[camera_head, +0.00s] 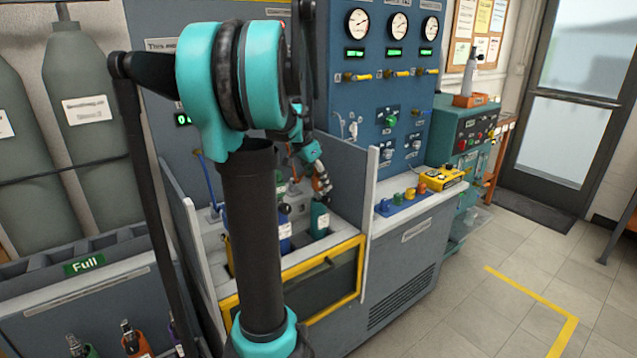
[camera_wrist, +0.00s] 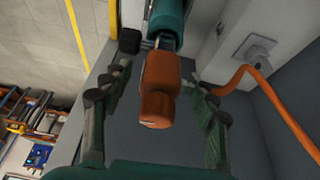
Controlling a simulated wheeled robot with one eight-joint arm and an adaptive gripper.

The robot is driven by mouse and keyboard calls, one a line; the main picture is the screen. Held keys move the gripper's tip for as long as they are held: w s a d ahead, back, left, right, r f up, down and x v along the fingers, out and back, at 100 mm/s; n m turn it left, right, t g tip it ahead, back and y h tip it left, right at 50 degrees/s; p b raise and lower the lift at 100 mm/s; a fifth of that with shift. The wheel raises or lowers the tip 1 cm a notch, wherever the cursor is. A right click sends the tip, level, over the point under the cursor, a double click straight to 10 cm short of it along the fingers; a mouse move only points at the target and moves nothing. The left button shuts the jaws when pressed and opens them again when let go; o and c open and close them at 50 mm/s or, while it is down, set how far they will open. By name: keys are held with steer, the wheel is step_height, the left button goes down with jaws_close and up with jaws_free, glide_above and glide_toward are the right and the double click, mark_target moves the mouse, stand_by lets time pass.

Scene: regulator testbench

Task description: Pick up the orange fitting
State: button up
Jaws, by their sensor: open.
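In the wrist view, an orange fitting (camera_wrist: 158,88) stands between the two fingers of my gripper (camera_wrist: 157,95). A dark grey joint connects it to a teal cylinder (camera_wrist: 165,18) at the top of the picture. My gripper is open, with one finger on each side of the fitting and visible gaps on both sides. In the head view, my gripper (camera_head: 318,180) is over the bench bay, just above a teal cylinder (camera_head: 319,221). The orange fitting cannot be clearly made out there, as my arm covers much of that area.
The bay has a side panel (camera_head: 368,210) and a yellow-framed front (camera_head: 335,262).

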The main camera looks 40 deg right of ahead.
steer(key=shift+c, duration=0.5)
jaws_close()
steer(key=shift+r, duration=0.1)
step_height(320, 180, up, 20)
stand_by(0.4)
